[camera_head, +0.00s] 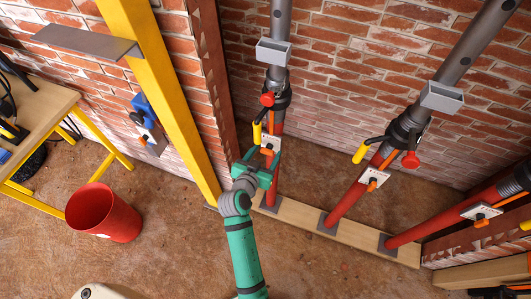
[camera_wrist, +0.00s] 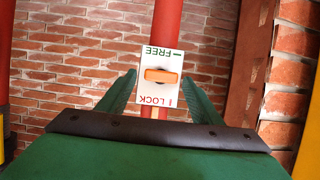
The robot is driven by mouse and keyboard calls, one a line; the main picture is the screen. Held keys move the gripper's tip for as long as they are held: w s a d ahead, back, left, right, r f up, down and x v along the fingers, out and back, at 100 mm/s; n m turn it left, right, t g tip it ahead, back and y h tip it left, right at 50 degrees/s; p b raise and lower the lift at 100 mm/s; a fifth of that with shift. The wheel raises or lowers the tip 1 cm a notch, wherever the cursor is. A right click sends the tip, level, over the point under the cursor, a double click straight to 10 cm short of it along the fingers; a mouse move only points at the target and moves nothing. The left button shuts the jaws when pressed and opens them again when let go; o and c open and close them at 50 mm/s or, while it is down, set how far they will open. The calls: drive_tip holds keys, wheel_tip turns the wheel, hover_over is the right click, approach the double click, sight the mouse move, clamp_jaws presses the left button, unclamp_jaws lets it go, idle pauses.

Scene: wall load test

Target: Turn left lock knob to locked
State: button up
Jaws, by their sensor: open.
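The left lock knob (camera_head: 266,152) is an orange bar on a white plate (camera_head: 272,141) on the leftmost red post (camera_head: 272,188). In the wrist view the knob (camera_wrist: 161,76) lies crosswise to the post, between a green mark by FREE above and a red mark by LOCK below. I cannot tell that it points at either mark. My green gripper (camera_head: 262,168) is at this post. In the wrist view my gripper (camera_wrist: 160,80) is open, one finger on each side of the plate, with nothing held. I cannot tell whether the fingers touch the knob.
Other red posts (camera_head: 352,202) with knobs stand to the right on a wooden beam (camera_head: 305,217). A yellow upright (camera_head: 165,90) stands close left of my gripper. A red bucket (camera_head: 103,213) and a workbench (camera_head: 40,115) are further left. Brown floor in front is clear.

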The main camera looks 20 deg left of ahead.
drive_tip(key=c, duration=1.1)
drive_tip(key=shift+o, duration=0.2)
drive_tip(key=n+h, duration=0.2)
drive_tip(key=shift+a+n, duration=0.3)
drive_tip(key=shift+n, duration=0.1)
drive_tip(key=n, duration=0.1)
drive_tip(key=n+h, duration=0.2)
drive_tip(key=shift+a+f+n+t, duration=0.25)
drive_tip(key=shift+a+n+t, duration=0.05)
drive_tip(key=shift+n, duration=0.1)
drive_tip(key=n+h, duration=0.2)
drive_tip(key=shift+a+f+n+t, duration=0.15)
drive_tip(key=shift+f+n+t, duration=0.05)
drive_tip(key=shift+n+t, duration=0.2)
drive_tip(key=shift+f+n+t+h, duration=0.15)
drive_tip(key=shift+n+t+h, duration=0.2)
drive_tip(key=shift+n, duration=0.65)
drive_tip(key=shift+f+n+t+h, duration=0.15)
drive_tip(key=shift+n+t+h, duration=0.15)
drive_tip(key=shift+n, duration=0.7)
